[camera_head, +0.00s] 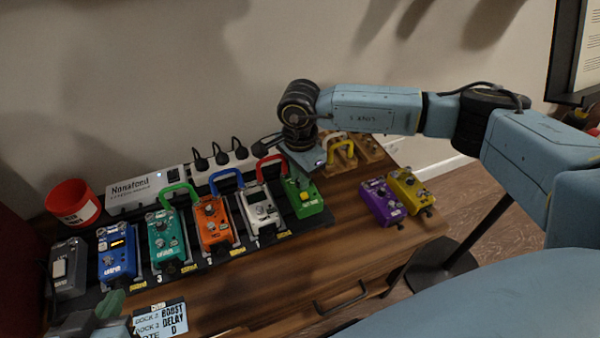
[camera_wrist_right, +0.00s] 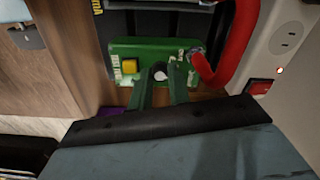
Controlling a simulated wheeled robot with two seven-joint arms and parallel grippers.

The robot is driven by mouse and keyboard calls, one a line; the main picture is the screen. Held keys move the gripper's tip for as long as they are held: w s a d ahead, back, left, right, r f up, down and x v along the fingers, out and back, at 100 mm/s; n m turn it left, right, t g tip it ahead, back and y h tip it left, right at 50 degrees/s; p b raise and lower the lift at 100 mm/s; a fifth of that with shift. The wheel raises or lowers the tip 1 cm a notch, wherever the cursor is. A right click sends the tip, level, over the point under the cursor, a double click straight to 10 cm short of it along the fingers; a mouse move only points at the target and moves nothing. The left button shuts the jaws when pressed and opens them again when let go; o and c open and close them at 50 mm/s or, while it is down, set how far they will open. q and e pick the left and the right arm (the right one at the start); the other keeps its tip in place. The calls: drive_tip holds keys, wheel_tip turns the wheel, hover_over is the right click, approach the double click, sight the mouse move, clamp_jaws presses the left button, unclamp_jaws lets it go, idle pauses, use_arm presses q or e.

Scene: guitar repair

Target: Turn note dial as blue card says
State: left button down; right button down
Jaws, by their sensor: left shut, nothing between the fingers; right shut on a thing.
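My left gripper (camera_head: 108,305) is shut and empty in front of that pedal. My right gripper (camera_wrist_right: 163,90) is shut on the green pedal (camera_wrist_right: 125,50), its fingers around a pale round part. The green pedal (camera_head: 310,207) is at the board's right end.
Teal (camera_head: 167,250), orange (camera_head: 213,228) and white (camera_head: 262,215) pedals sit beside the blue one, with coloured cable loops behind. Purple (camera_head: 381,204) and yellow (camera_head: 408,190) pedals stand to the right. A red cup (camera_head: 72,203) is at back left. The front tabletop is mostly clear.

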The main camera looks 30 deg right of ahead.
use_arm(q)
drive_tip(key=shift+f, duration=0.1)
use_arm(e)
drive_tip(key=c, duration=1.6)
unclamp_jaws()
